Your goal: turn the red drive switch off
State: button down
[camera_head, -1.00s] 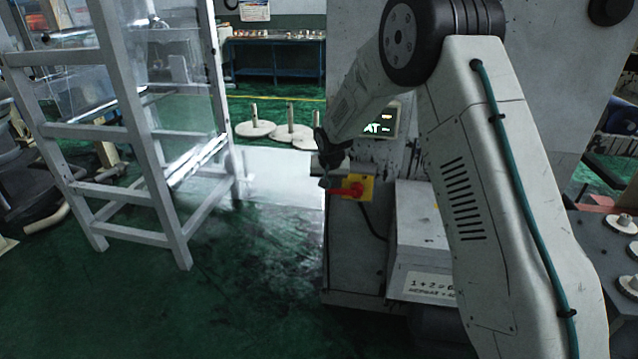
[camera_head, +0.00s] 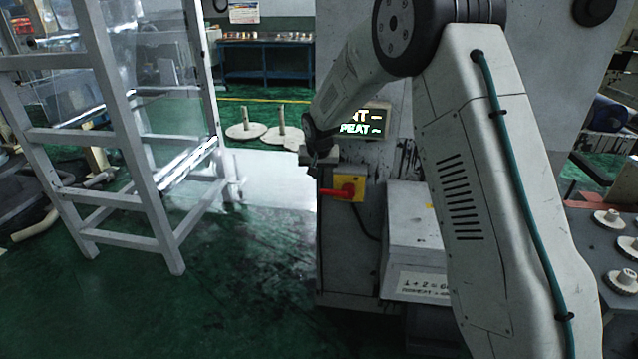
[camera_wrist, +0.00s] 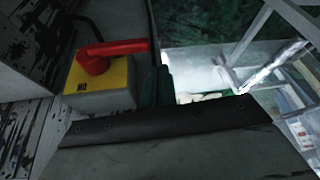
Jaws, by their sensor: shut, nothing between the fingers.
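The red drive switch (camera_head: 340,191) is a rotary handle on a small yellow-faced box (camera_head: 357,184) on the front of the grey machine. Its handle lies about level, pointing left in the head view. In the wrist view the red handle (camera_wrist: 112,49) crosses the yellow plate (camera_wrist: 103,77), and part of a dark label shows on the plate. My gripper (camera_head: 316,170) is shut and empty, above and left of the switch in the head view. It looks apart from the handle. The fingers show only partly in the wrist view (camera_wrist: 162,88).
A lit display (camera_head: 362,122) is above the switch, partly behind my arm. A grey box (camera_head: 415,228) with a written label stands right of the switch.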

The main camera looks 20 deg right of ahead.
jog(key=a+r, duration=0.3)
jog(key=a, duration=0.5)
jog(key=shift+w+a+r, duration=0.3)
jog(key=shift+a+r, duration=0.05)
jog(key=shift+r, duration=0.05)
jog(key=s+d+r+n+g, duration=0.1)
jog(key=s+d+r, duration=0.2)
jog(key=s, duration=1.4)
jog(key=s+d+r+n+g, duration=0.1)
jog(key=s+d+r, duration=0.2)
jog(key=s, duration=1.5)
jog(key=s+d+r+n+g, duration=0.1)
jog(key=s+d+r, duration=0.2)
jog(key=s+r, duration=0.5)
jog(key=s, duration=1)
jog(key=shift+d+y, duration=0.3)
jog(key=shift+y, duration=0.1)
